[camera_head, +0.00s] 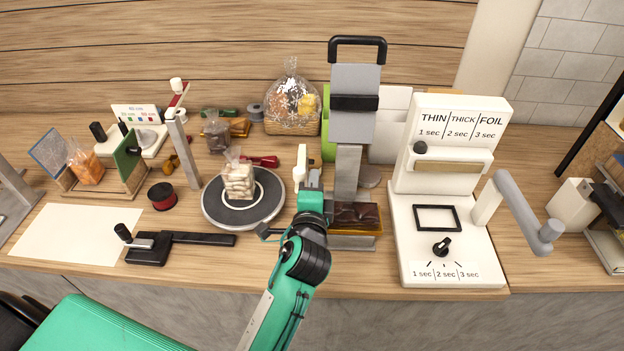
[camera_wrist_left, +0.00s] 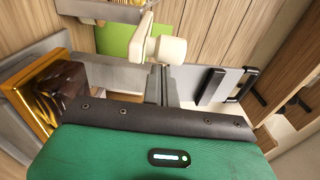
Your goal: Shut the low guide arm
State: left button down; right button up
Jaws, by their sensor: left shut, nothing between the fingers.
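A white upright piece (camera_head: 302,165) with a knob-like end stands beside the grey press (camera_head: 354,105) with the black top handle. In the left wrist view the white knob (camera_wrist_left: 168,49) shows just beyond my fingers. I cannot tell for certain whether it belongs to the low guide arm. My left gripper (camera_head: 314,188) is shut and empty, in front of the white piece and left of the press column. Its narrow fingers (camera_wrist_left: 162,82) also show in the left wrist view; contact with the knob is unclear. My right gripper is not in view.
A gold tray (camera_head: 368,233) with dark contents sits at the press foot. Left is a round turntable (camera_head: 218,212) bearing a bagged item (camera_head: 239,180). A black-knobbed lever stand (camera_head: 147,250) lies front left. A white sealer (camera_head: 482,262) with a grey arm (camera_head: 524,212) stands right.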

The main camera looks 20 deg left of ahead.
aim_at(297, 178)
pick_arm(q)
jog(key=h+p, duration=0.1)
jog(key=a+m+p, duration=0.1)
jog(key=s+a+h+p, duration=0.1)
jog(key=shift+a+r+m+t+h+p, duration=0.1)
jog(key=shift+r+m+t+h+p, duration=0.2)
jog(key=shift+m+p, duration=0.1)
jog(key=shift+s+a+m+h+p, duration=0.3)
jog(key=shift+a+m+h+p, duration=0.2)
jog(key=shift+a+h+p, duration=0.3)
jog(key=w+a+m+g+h, duration=0.2)
jog(key=a+m+h, duration=0.5)
jog(key=a+h, duration=0.4)
jog(key=shift+w+a+f+g+b, duration=0.2)
jog(key=shift+w+a+g+b, duration=0.1)
jog(key=shift+a+g, duration=0.45)
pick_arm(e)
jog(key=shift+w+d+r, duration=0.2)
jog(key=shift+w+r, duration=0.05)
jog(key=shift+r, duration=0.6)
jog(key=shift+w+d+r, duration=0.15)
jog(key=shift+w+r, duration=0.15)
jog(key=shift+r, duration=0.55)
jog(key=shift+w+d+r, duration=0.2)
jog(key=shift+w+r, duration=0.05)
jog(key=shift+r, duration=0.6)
